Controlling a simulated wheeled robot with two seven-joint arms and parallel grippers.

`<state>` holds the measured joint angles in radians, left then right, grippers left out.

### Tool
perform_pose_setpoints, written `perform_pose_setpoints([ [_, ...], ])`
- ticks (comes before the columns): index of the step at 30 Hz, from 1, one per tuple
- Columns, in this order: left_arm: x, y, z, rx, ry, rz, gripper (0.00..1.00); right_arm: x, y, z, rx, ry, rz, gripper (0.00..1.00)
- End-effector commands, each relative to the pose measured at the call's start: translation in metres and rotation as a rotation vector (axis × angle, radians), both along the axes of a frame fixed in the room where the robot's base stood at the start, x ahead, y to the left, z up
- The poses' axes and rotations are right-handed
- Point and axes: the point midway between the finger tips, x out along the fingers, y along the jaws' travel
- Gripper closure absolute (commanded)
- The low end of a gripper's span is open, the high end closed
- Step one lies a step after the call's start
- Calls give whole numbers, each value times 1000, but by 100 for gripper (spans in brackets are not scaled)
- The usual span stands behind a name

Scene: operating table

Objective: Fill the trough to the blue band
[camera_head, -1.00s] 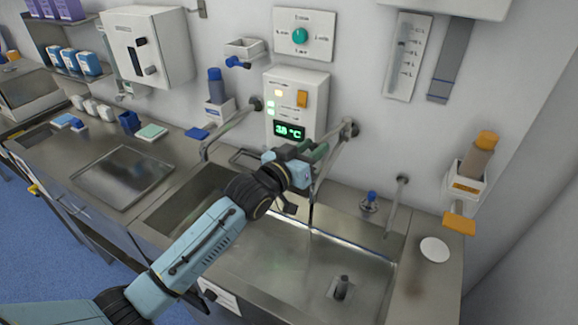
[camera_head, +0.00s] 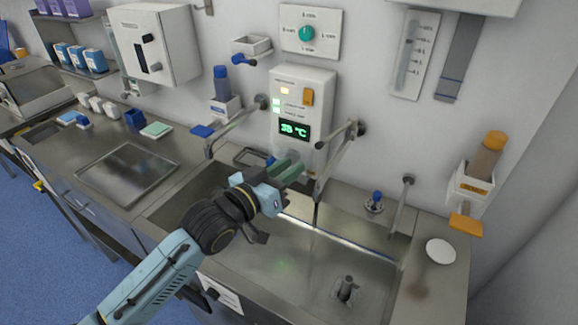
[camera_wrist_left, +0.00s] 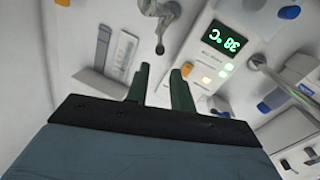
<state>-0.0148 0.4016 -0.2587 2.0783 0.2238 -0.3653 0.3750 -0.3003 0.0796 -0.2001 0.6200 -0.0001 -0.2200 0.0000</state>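The steel trough (camera_head: 270,262) is in the lower middle of the head view. My left gripper (camera_head: 289,170) is left of the tap, in front of the control box. In the left wrist view its green fingers (camera_wrist_left: 161,88) are apart and empty. My right gripper is not in view.
The control box (camera_head: 300,110) with a lit green display is on the wall behind the gripper. A second wall tap (camera_head: 235,128) is to its left. A side pipe (camera_head: 402,205) and a white disc (camera_head: 440,251) are at the right. The wall gauge (camera_head: 411,58) hangs above.

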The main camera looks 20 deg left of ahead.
Motion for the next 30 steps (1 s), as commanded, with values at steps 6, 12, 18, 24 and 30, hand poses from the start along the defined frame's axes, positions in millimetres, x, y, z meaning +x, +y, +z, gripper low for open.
perform_pose_setpoints([
  [6, 18, 20, -6, -145, 113, 20, 100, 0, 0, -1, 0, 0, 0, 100],
  [12, 43, 48, -12, -450, 318, 14, 100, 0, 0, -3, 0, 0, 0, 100],
  [18, 56, 64, -3, -765, 484, -61, 100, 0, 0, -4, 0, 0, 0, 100],
  [24, 59, 73, 13, -969, 570, -152, 100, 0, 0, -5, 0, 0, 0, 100],
  [30, 62, 72, 19, -1030, 592, -186, 100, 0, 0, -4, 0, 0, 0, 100],
])
